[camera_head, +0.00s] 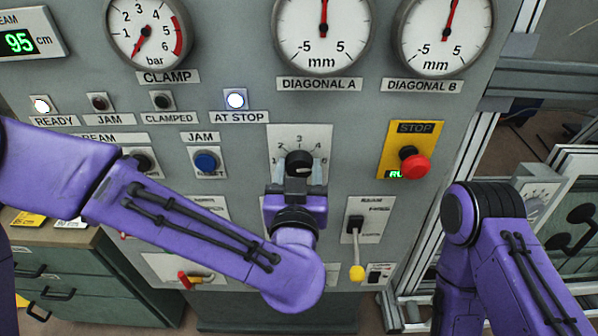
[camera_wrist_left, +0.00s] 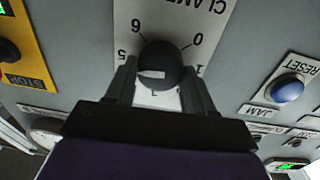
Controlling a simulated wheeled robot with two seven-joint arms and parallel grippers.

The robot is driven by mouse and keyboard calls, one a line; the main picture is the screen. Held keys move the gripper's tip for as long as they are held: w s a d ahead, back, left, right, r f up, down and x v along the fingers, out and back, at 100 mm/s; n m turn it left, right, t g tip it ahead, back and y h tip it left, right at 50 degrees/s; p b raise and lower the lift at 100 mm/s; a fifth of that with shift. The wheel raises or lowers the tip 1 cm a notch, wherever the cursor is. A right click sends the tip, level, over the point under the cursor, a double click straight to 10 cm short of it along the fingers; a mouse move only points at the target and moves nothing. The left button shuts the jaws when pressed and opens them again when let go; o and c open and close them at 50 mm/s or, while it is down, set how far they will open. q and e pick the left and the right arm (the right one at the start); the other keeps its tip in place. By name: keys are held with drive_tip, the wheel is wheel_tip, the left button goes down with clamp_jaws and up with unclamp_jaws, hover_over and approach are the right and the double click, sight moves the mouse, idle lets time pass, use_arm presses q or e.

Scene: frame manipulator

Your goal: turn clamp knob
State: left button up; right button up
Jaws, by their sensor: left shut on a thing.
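The round black clamp knob (camera_head: 299,159) sits on a white numbered dial plate (camera_head: 313,137) in the middle of the grey panel. My left gripper (camera_head: 298,174) is at the knob from below, one finger on each side, shut on it. The left wrist view shows the knob (camera_wrist_left: 160,66) upside down between the fingers, with a light mark on its face and 6, 0, 5 and 1 around it. The CLAMP gauge (camera_head: 148,28) has its red needle pointing low left, near 0 bar. My right gripper is out of view.
A red stop button (camera_head: 414,167) on a yellow plate is right of the knob. A blue reset button (camera_head: 205,162) is to its left. A yellow-tipped lever (camera_head: 356,250) stands out below right. The READY (camera_head: 41,105) and AT STOP (camera_head: 235,100) lamps are lit white.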

use_arm(q)
drive_tip(key=n+b, duration=0.1)
drive_tip(key=n, duration=0.2)
drive_tip(key=shift+f+n, duration=0.15)
drive_tip(key=shift+n, duration=0.15)
drive_tip(key=n+b, duration=0.2)
drive_tip(key=n, duration=0.1)
drive_tip(key=shift+a+f+n, duration=0.1)
drive_tip(key=shift+n, duration=0.2)
drive_tip(key=n+b, duration=0.2)
drive_tip(key=n, duration=0.1)
drive_tip(key=n+b, duration=0.3)
drive_tip(key=shift+f+n+t+y, duration=0.15)
drive_tip(key=shift+n+t+y, duration=0.15)
drive_tip(key=shift+n, duration=0.1)
drive_tip(key=n+b, duration=0.3)
drive_tip(key=shift+f+n, duration=0.1)
drive_tip(key=shift+n, duration=0.2)
drive_tip(key=n+b, duration=0.3)
drive_tip(key=shift+n+y, duration=0.4)
drive_tip(key=n+b, duration=0.3)
drive_tip(key=shift+n+b, duration=0.3)
drive_tip(key=shift+n, duration=0.1)
drive_tip(key=shift+n+b, duration=0.5)
drive_tip(key=shift+n, duration=0.2)
drive_tip(key=shift+r, duration=0.2)
